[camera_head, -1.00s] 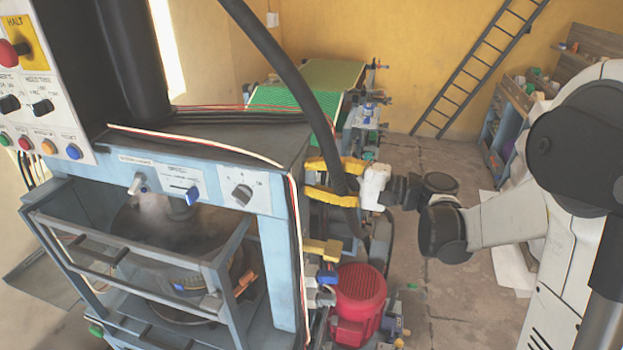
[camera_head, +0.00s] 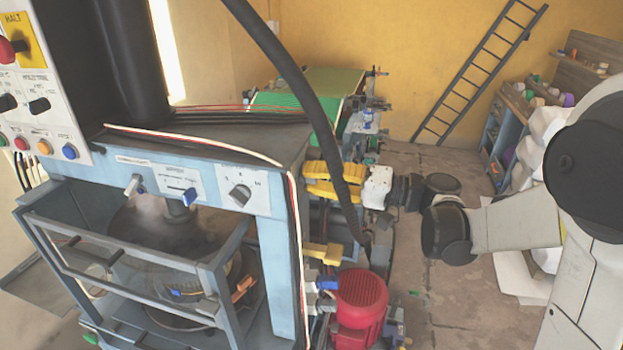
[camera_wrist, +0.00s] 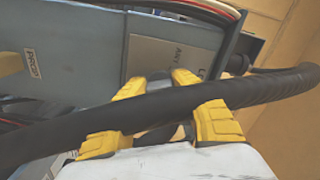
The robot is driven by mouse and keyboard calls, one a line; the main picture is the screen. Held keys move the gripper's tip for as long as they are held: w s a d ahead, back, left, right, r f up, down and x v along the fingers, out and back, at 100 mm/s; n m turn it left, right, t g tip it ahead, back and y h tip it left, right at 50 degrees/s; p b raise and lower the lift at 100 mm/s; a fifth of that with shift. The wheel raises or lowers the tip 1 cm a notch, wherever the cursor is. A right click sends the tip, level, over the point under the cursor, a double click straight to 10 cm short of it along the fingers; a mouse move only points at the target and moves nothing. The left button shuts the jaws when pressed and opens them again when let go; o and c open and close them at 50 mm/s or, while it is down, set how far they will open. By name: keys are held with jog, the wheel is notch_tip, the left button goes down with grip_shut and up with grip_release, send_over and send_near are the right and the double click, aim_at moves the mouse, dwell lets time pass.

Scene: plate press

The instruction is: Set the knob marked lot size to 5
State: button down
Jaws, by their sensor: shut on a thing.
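My gripper (camera_head: 327,179) has yellow fingers and is at the right side of the press (camera_head: 279,250). The fingers are shut on what appears to be the lot size knob (camera_wrist: 159,77), mostly hidden between the tips. Its pointer and scale cannot be read. A thick black hose (camera_wrist: 60,128) crosses in front of both fingers and hides much of them; it also passes before the gripper in the head view (camera_head: 300,90).
The press front has a lever (camera_head: 134,185), a blue knob (camera_head: 190,197) and a dark selector (camera_head: 240,195). A red motor (camera_head: 361,297) stands below my gripper. A green conveyor (camera_head: 285,103) and a ladder (camera_head: 480,75) are behind. The floor right of the press is partly clear.

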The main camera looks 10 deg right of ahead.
dwell(0.3)
jog(key=c, duration=1)
grip_release()
jog(key=v, duration=1.2)
